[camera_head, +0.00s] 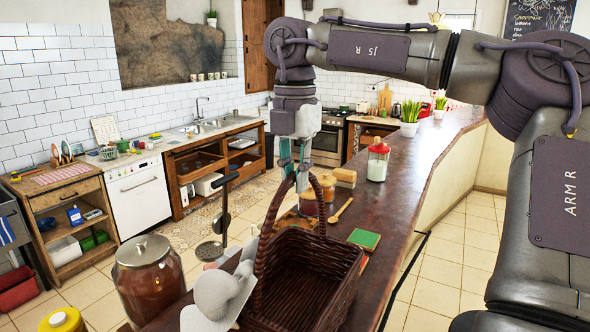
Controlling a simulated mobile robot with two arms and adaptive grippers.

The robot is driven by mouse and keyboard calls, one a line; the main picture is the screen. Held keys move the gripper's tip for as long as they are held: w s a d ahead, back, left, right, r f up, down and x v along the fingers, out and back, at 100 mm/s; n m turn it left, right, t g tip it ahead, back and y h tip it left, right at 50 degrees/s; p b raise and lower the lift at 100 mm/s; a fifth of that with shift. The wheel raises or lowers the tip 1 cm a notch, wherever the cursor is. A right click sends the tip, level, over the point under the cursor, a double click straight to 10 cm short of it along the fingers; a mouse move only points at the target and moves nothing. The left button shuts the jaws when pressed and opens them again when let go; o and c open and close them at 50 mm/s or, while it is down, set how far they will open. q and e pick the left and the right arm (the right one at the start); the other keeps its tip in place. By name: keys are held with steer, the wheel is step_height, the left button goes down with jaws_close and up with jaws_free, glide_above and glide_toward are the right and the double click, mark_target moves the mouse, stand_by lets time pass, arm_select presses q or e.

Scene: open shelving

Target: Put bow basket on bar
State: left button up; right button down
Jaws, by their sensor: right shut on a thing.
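The bow basket (310,280) is dark brown wicker with a tall arched handle. It looks empty and upright, over the near end of the dark brown bar (400,205). I cannot tell whether its base rests on the bar top. My right gripper (296,180) comes down from above and is shut on the top of the handle. The fingertips are partly hidden by the handle.
Behind the basket on the bar are a wooden spoon (341,210), a green-topped block (364,239), a red-lidded jar (378,161) and a potted plant (410,118). A white rounded object (217,300) and a large brown jar (149,278) stand left of the basket.

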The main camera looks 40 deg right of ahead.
steer(key=shift+d+f, duration=0.1)
steer(key=shift+f, duration=0.1)
steer(key=c, duration=1.6)
jaws_free()
steer(key=shift+f, duration=0.15)
steer(key=o, duration=0.4)
steer(key=shift+o, duration=0.2)
